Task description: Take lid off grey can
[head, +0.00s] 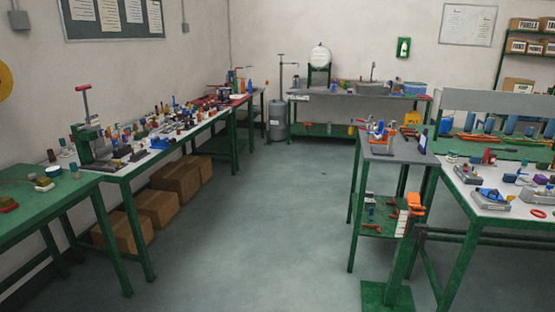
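A grey cylindrical container (278,121) stands on the floor at the back, left of the far bench. It is the only large grey can-like thing I can make out. A thin upright rod or pump rises above it. It is too small in the view to tell whether a separate lid sits on top. Neither of my grippers shows in the head view.
A green bench (88,188) and a long cluttered bench run along the left, with cardboard boxes (182,180) beneath. A far bench (340,97) holds a white tank (320,56). Cluttered benches and a small green stand (376,233) fill the right. The middle floor (270,215) is clear.

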